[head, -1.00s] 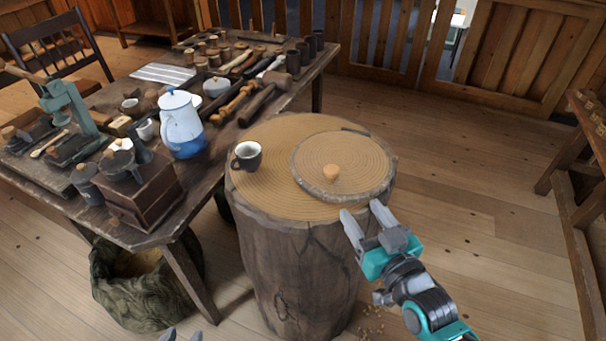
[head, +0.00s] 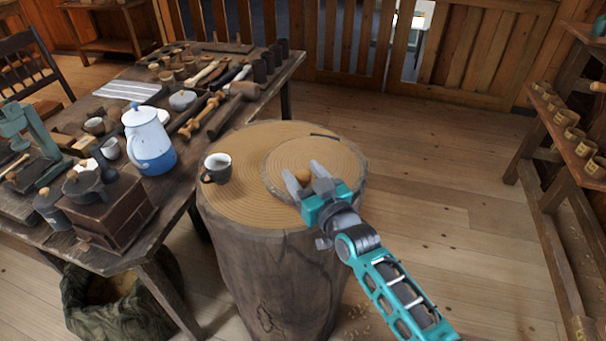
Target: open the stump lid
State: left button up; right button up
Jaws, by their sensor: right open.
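The stump (head: 270,270) stands upright on the floor, with a pale ringed top. Its round lid (head: 287,153) lies flat on the right part of that top. A small wooden knob (head: 302,177) stands near the lid's front edge. My right gripper (head: 304,174) is open over the lid's front edge, with one finger to each side of the knob. Whether the fingers touch the knob I cannot tell. The gripper hides part of the lid's front rim. My left gripper is not in view.
A dark-and-white mug (head: 216,168) stands on the stump top, left of the lid. A cluttered workbench with a blue-and-white pot (head: 149,141) is close on the left. A shelf with several cups (head: 565,117) is at the right.

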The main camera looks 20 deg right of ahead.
jog(key=shift+w, duration=0.3)
jog(key=shift+c, duration=0.5)
grip_shut()
